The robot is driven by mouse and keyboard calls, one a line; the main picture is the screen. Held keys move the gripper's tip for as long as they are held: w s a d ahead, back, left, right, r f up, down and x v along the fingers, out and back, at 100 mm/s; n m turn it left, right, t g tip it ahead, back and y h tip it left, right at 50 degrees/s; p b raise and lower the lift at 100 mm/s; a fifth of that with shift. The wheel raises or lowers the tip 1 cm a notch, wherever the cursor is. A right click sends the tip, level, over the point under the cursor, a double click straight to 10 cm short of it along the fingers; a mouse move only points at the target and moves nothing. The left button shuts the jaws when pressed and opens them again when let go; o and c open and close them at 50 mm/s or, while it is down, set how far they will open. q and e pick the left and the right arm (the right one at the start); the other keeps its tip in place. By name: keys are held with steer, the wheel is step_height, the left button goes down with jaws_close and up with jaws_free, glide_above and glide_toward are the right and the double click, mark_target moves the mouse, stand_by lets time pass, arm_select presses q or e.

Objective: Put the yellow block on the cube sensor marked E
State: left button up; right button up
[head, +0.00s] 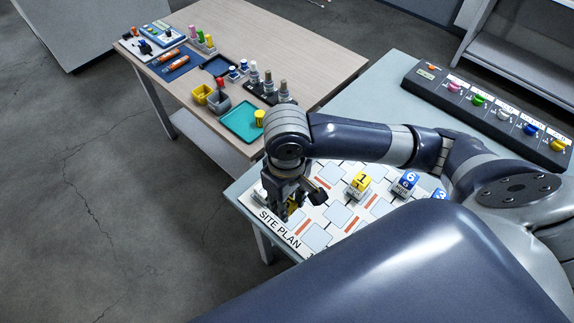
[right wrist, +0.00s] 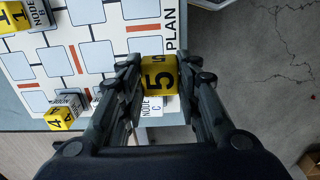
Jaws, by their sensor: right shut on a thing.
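My right gripper (head: 291,205) is low over the near left end of the site plan board. In the right wrist view its fingers are shut on a yellow block marked 5 (right wrist: 160,76). A white cube sensor (right wrist: 152,106) shows just below that block; its small label seems to read NODE C. I cannot tell whether block and sensor touch. Another yellow block, marked 4 (right wrist: 61,117), sits on a white sensor beside it. A yellow block marked 1 (head: 361,180) sits on a sensor farther along the board. I cannot read an E on any sensor. My left gripper is not in view.
The site plan board (head: 279,227) has pale squares and red bars. Blue blocks marked 6 (head: 409,178) and 3 (head: 440,194) stand to the right. A dark panel with coloured knobs (head: 490,108) lies behind. A wooden table (head: 245,30) holds a teal tray (head: 238,128) and small parts.

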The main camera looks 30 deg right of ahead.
steer(key=shift+s+f, duration=0.2)
steer(key=shift+w+d, duration=0.15)
steer(key=shift+w, duration=0.15)
steer(key=w+d, duration=0.2)
steer(key=w, duration=0.2)
steer(key=w+d+f+p, duration=0.1)
steer(key=w+d, duration=0.1)
steer(key=w, duration=0.2)
steer(key=w+d+p, duration=0.1)
steer(key=w+d, duration=0.2)
steer(key=w, duration=0.2)
steer(key=shift+w+f, duration=0.1)
steer(key=shift+f, duration=0.15)
steer(key=shift+w+f, duration=0.1)
steer(key=shift+f, duration=0.05)
steer(key=shift+f+p, duration=0.55)
steer(key=shift+f, duration=1.1)
steer(key=o, duration=0.6)
steer(key=shift+f, duration=0.1)
steer(key=o, duration=0.3)
